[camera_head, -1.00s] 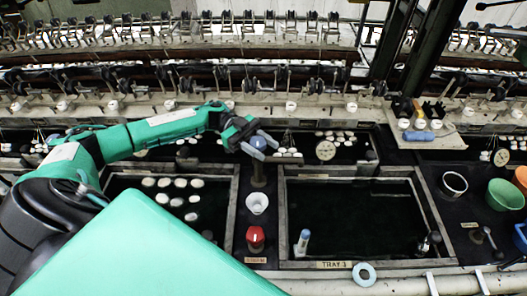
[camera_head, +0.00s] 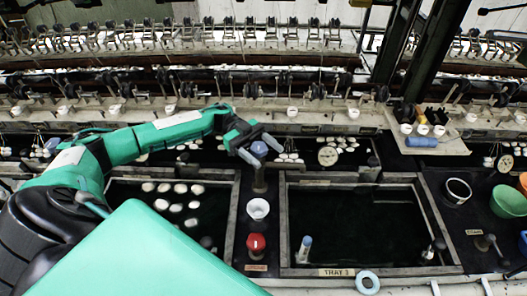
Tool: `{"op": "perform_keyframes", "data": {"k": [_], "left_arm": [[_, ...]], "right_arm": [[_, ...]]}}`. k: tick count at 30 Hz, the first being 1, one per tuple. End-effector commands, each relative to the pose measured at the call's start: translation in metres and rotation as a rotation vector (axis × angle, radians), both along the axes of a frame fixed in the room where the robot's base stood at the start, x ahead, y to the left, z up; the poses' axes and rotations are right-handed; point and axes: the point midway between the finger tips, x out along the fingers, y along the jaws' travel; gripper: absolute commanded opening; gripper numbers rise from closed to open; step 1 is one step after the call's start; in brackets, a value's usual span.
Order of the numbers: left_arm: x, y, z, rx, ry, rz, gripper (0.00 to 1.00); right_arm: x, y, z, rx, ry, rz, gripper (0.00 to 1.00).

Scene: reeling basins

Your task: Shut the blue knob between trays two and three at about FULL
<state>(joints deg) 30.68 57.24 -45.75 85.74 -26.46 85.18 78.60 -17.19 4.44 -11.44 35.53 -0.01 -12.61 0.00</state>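The blue knob (camera_head: 259,149) tops a dark post on the divider between a left basin with pale cocoons and the basin labelled TRAY 3 (camera_head: 338,272). My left gripper (camera_head: 263,153) reaches in from the left. Its two grey fingers are spread, one on each side of the knob, with the knob seen between them. Whether either finger touches it is hard to tell. Any mark or scale at the knob is too small to read. My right gripper is not in view.
On the same divider stand a white cup (camera_head: 258,209) and a red knob (camera_head: 256,243). A round white dial (camera_head: 328,156) stands behind tray three. A pale blue ring (camera_head: 367,282) lies at the front edge. A green bowl (camera_head: 508,201) is at the right.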

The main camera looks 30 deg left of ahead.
Motion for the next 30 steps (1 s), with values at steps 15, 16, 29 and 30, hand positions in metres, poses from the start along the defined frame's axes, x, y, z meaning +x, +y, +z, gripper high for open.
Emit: {"op": "perform_keyframes", "data": {"k": [15,16,29,30], "left_arm": [[0.013,0.050,-0.004,0.002,-0.001,0.003,0.62],[0.015,0.054,-0.003,0.002,-0.001,0.003,0.62],[0.019,0.073,0.000,0.000,0.000,0.000,0.62],[0.019,0.073,0.000,0.000,0.000,0.000,0.62]], "right_arm": [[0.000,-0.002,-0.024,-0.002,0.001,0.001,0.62],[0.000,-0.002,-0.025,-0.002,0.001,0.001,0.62],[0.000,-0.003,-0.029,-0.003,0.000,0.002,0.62],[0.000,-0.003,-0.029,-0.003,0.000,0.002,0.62]]}}
